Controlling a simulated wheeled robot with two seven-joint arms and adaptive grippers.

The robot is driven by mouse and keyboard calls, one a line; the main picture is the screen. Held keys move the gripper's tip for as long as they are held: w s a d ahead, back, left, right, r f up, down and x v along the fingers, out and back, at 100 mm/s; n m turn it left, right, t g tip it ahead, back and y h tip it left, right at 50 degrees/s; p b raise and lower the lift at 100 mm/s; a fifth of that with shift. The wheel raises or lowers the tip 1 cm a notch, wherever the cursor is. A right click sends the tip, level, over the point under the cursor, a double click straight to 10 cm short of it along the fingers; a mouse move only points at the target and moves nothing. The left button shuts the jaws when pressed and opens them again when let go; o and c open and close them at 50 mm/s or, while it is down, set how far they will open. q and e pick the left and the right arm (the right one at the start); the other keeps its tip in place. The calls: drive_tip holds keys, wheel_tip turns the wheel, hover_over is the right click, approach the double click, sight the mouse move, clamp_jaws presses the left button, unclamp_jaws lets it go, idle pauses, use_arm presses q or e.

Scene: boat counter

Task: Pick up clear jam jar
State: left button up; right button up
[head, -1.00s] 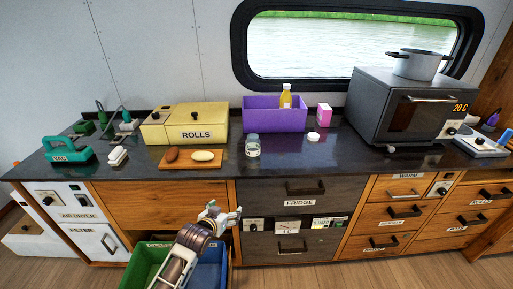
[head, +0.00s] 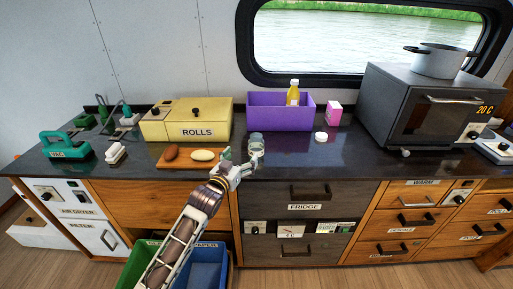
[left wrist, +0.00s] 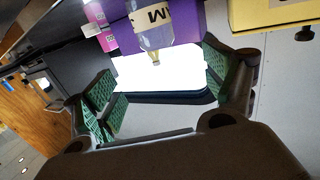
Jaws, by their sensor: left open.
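The clear jam jar (head: 256,143) stands upright on the dark counter (head: 340,160), in front of the purple bin. In the left wrist view a clear container with a label showing an M, seemingly the jar (left wrist: 152,20), shows at the top, upside down. My left gripper (head: 242,163) is open and empty, at the counter's front edge, just short of the jar and a little to its left. Its green-padded fingers (left wrist: 160,88) stand wide apart in the left wrist view, with nothing between them. A finger partly hides the jar's lower part. My right gripper is not in view.
The yellow rolls box (head: 160,126) and purple bin (head: 265,124) with a yellow bottle (head: 293,92) stand behind.

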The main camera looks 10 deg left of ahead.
sight(254, 142)
use_arm(q)
drive_tip(key=shift+w, duration=0.4)
drive_tip(key=shift+w+d, duration=0.15)
drive_tip(key=shift+w, duration=0.4)
drive_tip(key=shift+w+d+f, duration=0.1)
drive_tip(key=shift+w+d, duration=0.05)
drive_tip(key=shift+w, duration=0.55)
drive_tip(key=shift+x, duration=2.15)
drive_tip(key=shift+w+d, duration=0.1)
drive_tip(key=shift+w, duration=0.35)
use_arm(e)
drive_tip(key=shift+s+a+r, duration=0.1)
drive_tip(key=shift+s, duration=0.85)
